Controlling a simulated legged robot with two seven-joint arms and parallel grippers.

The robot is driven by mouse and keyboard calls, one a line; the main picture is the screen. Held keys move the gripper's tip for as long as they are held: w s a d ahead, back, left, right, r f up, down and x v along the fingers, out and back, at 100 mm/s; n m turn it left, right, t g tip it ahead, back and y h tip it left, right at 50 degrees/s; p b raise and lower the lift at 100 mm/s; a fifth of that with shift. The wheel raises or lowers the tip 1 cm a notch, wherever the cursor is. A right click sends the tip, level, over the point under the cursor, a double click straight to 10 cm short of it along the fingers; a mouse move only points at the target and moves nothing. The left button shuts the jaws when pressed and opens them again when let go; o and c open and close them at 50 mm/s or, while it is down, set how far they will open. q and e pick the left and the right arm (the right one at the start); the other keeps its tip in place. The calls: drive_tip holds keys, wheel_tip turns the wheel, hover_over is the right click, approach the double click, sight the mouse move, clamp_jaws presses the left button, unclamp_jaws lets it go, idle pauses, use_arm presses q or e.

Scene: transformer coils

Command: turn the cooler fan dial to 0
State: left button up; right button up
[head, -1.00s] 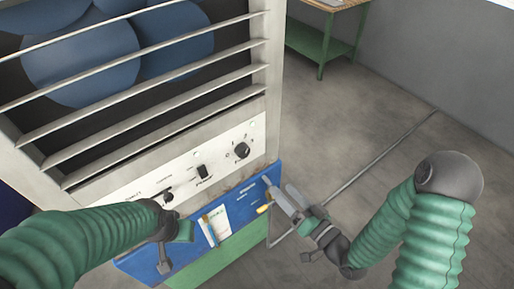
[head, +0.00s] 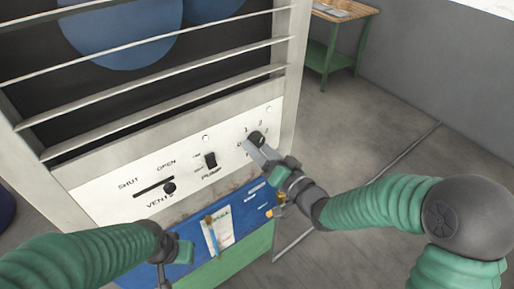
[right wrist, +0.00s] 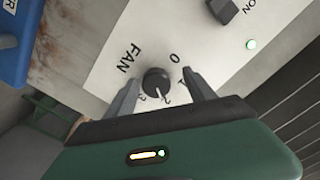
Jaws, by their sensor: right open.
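The black fan dial (head: 256,137) is at the right end of the cooler's white control panel (head: 110,205). The right wrist view shows the dial (right wrist: 156,81) close up, with FAN printed beside it and 0 and other numbers around it. Its white mark points toward the 2. My right gripper (head: 258,151) is at the dial and partly covers it and its numbers in the head view. In the right wrist view its open fingers (right wrist: 160,88) stand on either side of the dial. My left gripper (head: 172,264) is low in front of the panel; its jaws are unclear.
A vent slider (head: 169,188) and a pump switch (head: 210,160) sit left of the dial. A blue ledge (head: 190,232) with a paper (head: 219,228) lies below the panel. A green-legged table (head: 340,45) stands at the back right.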

drive_tip(key=shift+w, duration=0.65)
drive_tip(key=shift+d, duration=0.9)
drive_tip(key=shift+a, duration=0.15)
drive_tip(key=shift+c, duration=1.3)
drive_tip(key=shift+a, duration=0.65)
drive_tip(key=c, duration=0.5)
drive_tip(key=shift+a+r, duration=0.1)
drive_tip(key=shift+c, duration=2.2)
use_arm(q)
drive_tip(key=shift+d+r, duration=0.1)
drive_tip(key=shift+d, duration=0.6)
use_arm(e)
drive_tip(key=shift+d, duration=0.3)
drive_tip(key=shift+c, duration=0.8)
